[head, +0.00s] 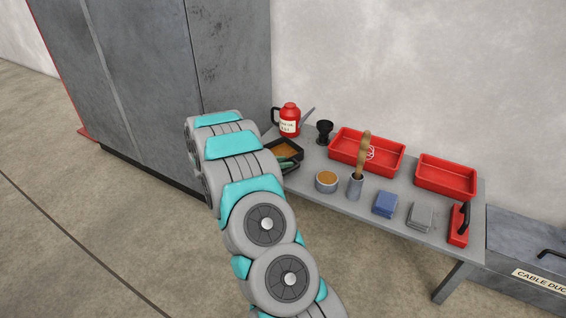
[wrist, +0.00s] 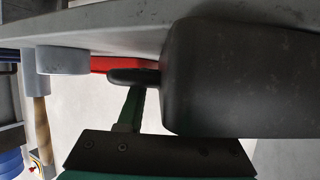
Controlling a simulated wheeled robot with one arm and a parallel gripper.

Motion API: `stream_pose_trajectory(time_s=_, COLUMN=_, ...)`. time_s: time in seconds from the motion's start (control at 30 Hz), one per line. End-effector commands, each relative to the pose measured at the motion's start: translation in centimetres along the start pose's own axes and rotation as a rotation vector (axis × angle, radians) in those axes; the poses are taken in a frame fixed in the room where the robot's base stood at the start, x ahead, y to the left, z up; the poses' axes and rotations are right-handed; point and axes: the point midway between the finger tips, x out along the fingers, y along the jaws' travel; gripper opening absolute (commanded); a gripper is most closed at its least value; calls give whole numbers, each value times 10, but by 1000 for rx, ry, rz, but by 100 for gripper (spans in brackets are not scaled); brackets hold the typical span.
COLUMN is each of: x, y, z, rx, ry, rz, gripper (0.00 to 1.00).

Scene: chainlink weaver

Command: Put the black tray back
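The black tray (head: 299,150) is at the left end of the grey table in the head view, with brown content; my arm covers part of it. A dark green shape (head: 289,163) shows at its front; I cannot tell if it is my gripper. In the wrist view a large dark block with rounded corners, apparently the tray (wrist: 240,80), fills the right side, close up. My gripper (wrist: 135,78) shows one green finger with a dark tip at the block's left edge. The other finger is hidden, so its opening and any grip cannot be told.
A grey cabinet (head: 150,80) stands left.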

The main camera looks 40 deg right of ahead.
Motion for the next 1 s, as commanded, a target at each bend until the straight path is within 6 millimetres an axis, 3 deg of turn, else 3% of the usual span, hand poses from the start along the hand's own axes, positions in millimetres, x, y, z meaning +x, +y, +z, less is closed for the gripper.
stream_pose_trajectory(time_s=0.27, x=-6, y=0, z=-3, rx=0, ry=-1, rz=-1, gripper=35)
stream_pose_trajectory(time_s=0.73, x=-93, y=-1, z=-4, rx=1, ry=0, rz=-3, gripper=35)
stream_pose_trajectory(time_s=1.0, x=-118, y=0, z=-2, rx=-1, ry=-2, rz=-1, gripper=35)
